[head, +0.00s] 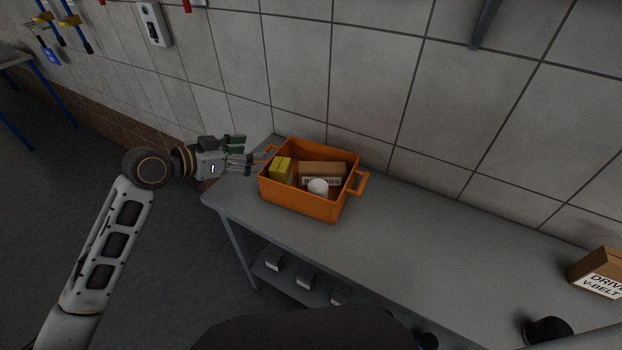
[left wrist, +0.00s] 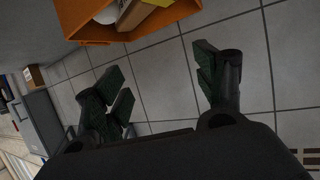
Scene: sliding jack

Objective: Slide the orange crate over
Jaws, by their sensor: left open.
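The orange crate (head: 301,201) stands upright near the left end of the grey table in the head view. It holds a yellow box (head: 281,169), a brown box (head: 322,172) and a white round item (head: 318,186). My left gripper (head: 254,160) is open and empty beside the crate's left side, by its left handle (head: 269,151); whether it touches is not clear. In the left wrist view the open fingers (left wrist: 160,85) show with the crate (left wrist: 98,30) beyond them at the top. My right gripper is not in view.
The grey table (head: 400,240) is clear to the right of the crate. A brown V-belt box (head: 596,272) and a black round item (head: 547,331) are at its right end. A tiled wall (head: 380,90) runs behind. Small bins (head: 304,281) sit on the shelf below.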

